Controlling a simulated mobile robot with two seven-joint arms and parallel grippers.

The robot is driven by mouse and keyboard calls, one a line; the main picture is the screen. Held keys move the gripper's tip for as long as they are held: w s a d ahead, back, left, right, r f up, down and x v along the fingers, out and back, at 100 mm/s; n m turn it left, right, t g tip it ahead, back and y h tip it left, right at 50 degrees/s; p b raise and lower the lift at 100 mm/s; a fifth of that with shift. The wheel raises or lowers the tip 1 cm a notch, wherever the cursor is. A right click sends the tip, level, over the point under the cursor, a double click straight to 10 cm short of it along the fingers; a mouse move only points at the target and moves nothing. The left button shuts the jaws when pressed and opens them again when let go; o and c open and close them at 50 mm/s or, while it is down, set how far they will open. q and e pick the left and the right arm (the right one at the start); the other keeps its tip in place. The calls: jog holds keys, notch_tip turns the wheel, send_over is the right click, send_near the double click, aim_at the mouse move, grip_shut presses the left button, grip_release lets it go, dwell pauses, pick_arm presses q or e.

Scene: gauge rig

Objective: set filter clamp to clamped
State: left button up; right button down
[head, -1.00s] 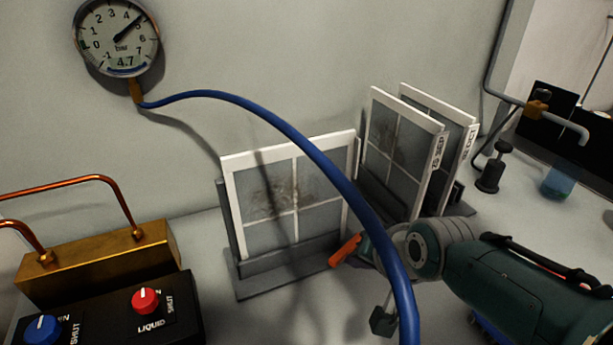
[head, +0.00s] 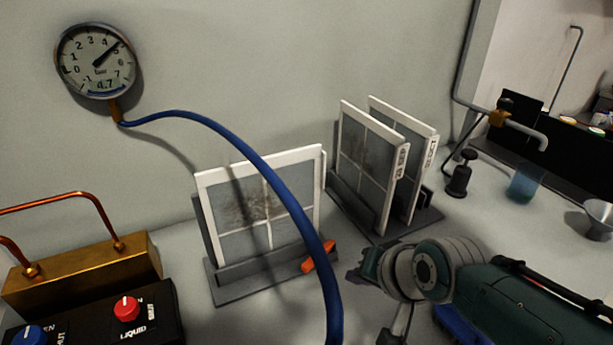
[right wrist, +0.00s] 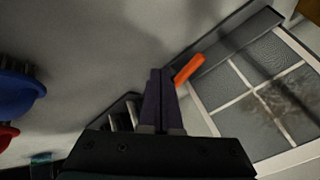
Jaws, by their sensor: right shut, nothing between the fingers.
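The orange clamp lever (head: 319,257) sits at the right end of the grey stand (head: 240,290) and slants up to the right in the head view. A white-framed filter (head: 237,215) with a dark smudge stands upright in that stand. My right gripper (head: 356,276) is just right of the lever, apart from it. In the right wrist view its fingers (right wrist: 160,82) are shut and empty, and the lever (right wrist: 188,69) lies just beyond and right of their tips. The filter also shows in the right wrist view (right wrist: 270,95). My left gripper is out of view.
A blue hose (head: 290,200) arches from the gauge (head: 96,62) across the filter's front. Two more filters (head: 366,165) stand in a rack behind my right gripper. A valve block (head: 85,275) is at the left. A beaker (head: 526,183) and funnel (head: 597,220) are at the right.

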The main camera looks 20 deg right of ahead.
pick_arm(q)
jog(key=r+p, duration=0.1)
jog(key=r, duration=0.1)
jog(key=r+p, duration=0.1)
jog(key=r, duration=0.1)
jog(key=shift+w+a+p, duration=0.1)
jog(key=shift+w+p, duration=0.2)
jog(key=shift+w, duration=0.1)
pick_arm(e)
jog(key=s+a+r, duration=0.1)
jog(key=s+r, duration=0.2)
jog(key=r, duration=0.2)
jog(key=shift+s+a+r, duration=0.2)
jog(key=shift+r, duration=0.2)
